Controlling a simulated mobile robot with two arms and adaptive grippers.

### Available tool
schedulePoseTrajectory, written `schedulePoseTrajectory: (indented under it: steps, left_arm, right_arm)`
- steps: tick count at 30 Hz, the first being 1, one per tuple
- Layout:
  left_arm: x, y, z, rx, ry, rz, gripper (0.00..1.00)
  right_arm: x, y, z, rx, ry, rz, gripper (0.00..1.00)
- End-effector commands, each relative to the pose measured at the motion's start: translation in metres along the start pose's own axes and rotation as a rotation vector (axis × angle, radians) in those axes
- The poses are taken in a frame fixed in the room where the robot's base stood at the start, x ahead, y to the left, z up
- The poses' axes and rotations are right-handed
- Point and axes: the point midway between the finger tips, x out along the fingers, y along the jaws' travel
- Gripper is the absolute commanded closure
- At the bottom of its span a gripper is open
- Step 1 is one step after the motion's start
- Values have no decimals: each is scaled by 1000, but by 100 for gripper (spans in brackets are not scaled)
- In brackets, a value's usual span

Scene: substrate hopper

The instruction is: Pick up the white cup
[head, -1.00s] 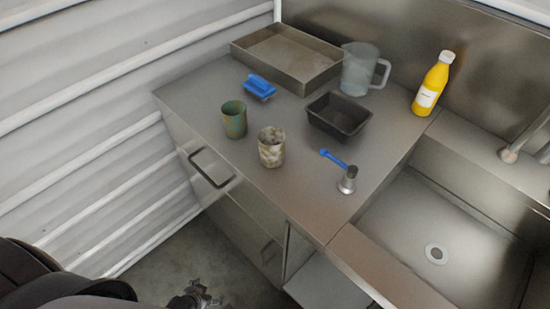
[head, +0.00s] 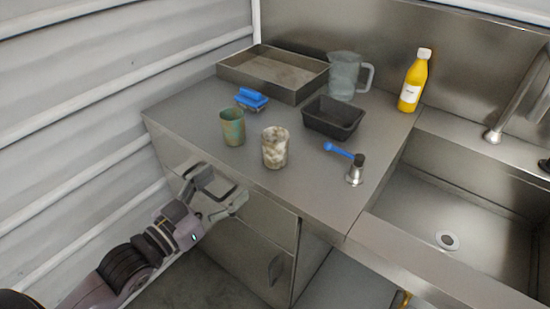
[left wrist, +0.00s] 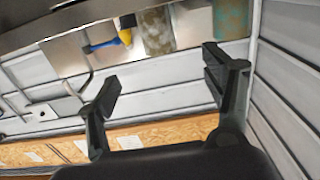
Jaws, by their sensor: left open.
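The white cup (head: 275,149), whitish with brown mottled stains, stands upright near the front edge of the steel counter (head: 300,192). It also shows at the top of the left wrist view (left wrist: 155,30), beyond the fingers. My left gripper (head: 218,188) is open and empty, in front of the counter's cabinet face, lower and left of the cup and apart from it. Its two spread fingers show in the left wrist view (left wrist: 158,82). My right gripper is not in view.
A green-brown cup (head: 232,127) stands just left of the white cup. A blue brush (head: 251,99), metal tray (head: 262,80), black bin (head: 333,117), clear jug (head: 345,76), yellow bottle (head: 413,82) and blue-handled tool (head: 345,153) are behind or right. A sink (head: 440,205) lies right.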

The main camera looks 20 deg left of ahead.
Motion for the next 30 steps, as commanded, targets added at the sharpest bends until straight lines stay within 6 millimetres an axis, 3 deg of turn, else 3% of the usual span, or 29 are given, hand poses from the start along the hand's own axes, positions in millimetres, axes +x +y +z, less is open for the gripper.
schedulePoseTrajectory:
  steps: [5, 24, 30]
  left_arm:
    - [15, 1, -5, -1, 11, 3, 26]
    - [110, 2, -5, -1, 7, 3, 26]
    - [122, 2, -4, 0, 5, 3, 26]
  right_arm:
    - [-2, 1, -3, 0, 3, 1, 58]
    - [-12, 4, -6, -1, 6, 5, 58]
    - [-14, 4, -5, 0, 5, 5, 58]
